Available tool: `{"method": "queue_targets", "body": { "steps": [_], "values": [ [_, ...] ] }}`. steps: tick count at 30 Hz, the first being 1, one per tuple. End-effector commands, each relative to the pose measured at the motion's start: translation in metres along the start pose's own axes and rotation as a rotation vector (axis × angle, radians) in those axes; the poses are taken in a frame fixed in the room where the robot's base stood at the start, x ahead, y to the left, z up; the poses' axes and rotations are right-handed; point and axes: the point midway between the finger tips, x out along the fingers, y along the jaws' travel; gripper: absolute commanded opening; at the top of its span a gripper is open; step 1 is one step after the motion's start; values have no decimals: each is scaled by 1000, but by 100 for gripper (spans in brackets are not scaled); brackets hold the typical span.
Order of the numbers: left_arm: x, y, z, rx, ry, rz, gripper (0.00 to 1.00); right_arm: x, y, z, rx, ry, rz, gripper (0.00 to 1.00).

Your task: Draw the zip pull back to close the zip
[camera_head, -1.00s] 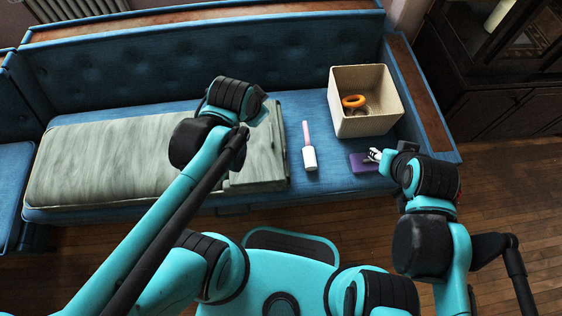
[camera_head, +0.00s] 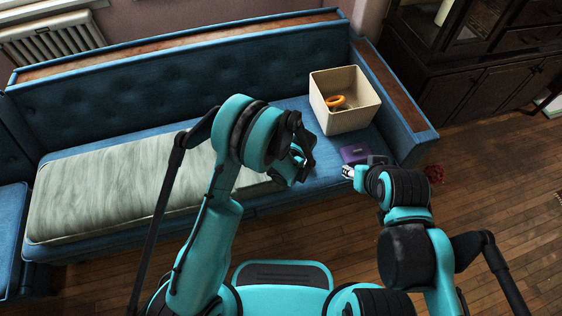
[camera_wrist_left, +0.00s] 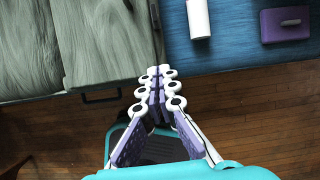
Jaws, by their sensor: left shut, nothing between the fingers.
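The grey-green cushion (camera_head: 110,190) lies along the blue bench. In the left wrist view its right end (camera_wrist_left: 105,40) shows at upper left, with a dark line (camera_wrist_left: 155,30) along its right edge that may be the zip. I cannot make out a zip pull. My left gripper (camera_wrist_left: 158,72) is shut and empty, its tips near the bench's front edge, just below the cushion's right corner in that view. In the head view my left gripper (camera_head: 298,165) is partly hidden by its wrist. My right gripper (camera_head: 347,172) is beside the purple block; its finger opening is unclear.
A cream box (camera_head: 350,118) holding an orange ring (camera_head: 336,101) stands at the bench's right end. The purple block (camera_head: 353,154) lies in front of it. A white cylinder (camera_wrist_left: 199,18) lies right of the cushion. A black handle (camera_wrist_left: 100,97) is on the bench front.

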Motion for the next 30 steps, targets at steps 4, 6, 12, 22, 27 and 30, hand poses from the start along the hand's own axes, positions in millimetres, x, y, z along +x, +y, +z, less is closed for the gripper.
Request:
{"method": "queue_targets", "body": {
  "steps": [4, 6, 12, 22, 27, 30],
  "values": [
    [13, -2, -6, 53, 1, 6, 0, 1, 0, 1, 0, 0, 0, 40],
    [20, -2, -6, 55, 1, 6, 0, 4, 0, 2, 0, 0, 0, 40],
    [57, -2, -7, 51, 1, 5, 0, 16, 0, 12, 0, 0, 0, 40],
    [116, -2, 5, 48, 0, 5, 0, 37, 0, 27, 0, 0, 0, 40],
    [122, -3, 24, 49, 0, 5, 0, 42, 0, 30, 0, 0, 0, 40],
    [124, -3, 30, 50, 0, 5, 0, 44, 0, 31, 0, 0, 0, 40]
  ]
}}
